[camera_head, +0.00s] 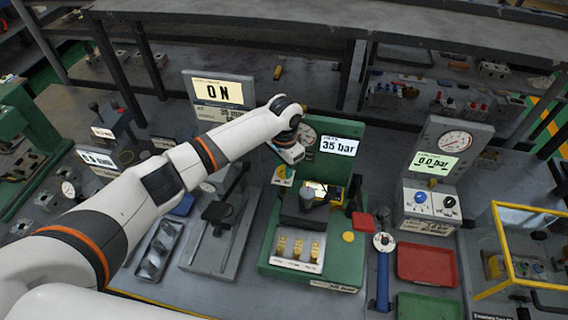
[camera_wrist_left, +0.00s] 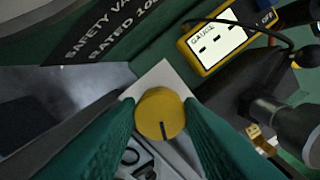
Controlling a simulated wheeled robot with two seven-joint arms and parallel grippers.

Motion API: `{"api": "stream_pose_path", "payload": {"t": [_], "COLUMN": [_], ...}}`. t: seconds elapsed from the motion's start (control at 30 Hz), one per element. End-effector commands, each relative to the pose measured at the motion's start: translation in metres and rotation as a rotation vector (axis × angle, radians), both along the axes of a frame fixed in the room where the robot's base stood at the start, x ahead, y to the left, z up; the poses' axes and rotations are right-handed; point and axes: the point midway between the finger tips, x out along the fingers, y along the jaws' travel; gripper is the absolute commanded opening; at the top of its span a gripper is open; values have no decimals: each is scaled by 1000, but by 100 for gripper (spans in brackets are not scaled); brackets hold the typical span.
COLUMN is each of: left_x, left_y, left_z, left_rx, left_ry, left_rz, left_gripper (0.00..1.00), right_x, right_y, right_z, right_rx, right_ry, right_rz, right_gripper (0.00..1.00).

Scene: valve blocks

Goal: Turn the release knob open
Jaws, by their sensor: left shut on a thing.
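The release knob (camera_wrist_left: 160,113) is a round yellow knob with a dark pointer line. In the left wrist view it sits on a pale plate, and its line points toward the bottom of the picture. My left gripper (camera_wrist_left: 158,122) has its green fingers on both sides of the knob, shut on it. In the head view the gripper (camera_head: 289,152) reaches down at the left part of the green valve block (camera_head: 340,270), and mostly hides the knob. The block's display (camera_head: 340,147) reads 35 bar. My right gripper is not in view.
A yellow gauge meter (camera_wrist_left: 218,43) with a cable lies close to the knob. A dark cylindrical fitting (camera_wrist_left: 283,122) stands to the right.

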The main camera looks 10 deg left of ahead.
Motion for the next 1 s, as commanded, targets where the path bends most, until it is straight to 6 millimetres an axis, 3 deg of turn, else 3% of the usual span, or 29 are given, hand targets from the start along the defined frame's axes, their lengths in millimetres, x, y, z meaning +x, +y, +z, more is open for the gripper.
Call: {"api": "stream_pose_path", "payload": {"t": [0.57,0.6,0.7,1.0], "left_x": [2,2,1,1], "left_y": [0,0,0,0], "left_z": [2,2,2,1], "left_rx": [-2,-2,-2,-1], "left_ry": [-5,-5,-4,-2], "left_rz": [-32,-32,-32,-32], "left_gripper": [11,38,55,55], "right_x": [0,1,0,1], "right_y": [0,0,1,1], "right_z": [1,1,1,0], "right_rx": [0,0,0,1], "right_ry": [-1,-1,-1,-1], "right_rz": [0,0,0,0], "right_gripper": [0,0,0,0]}}
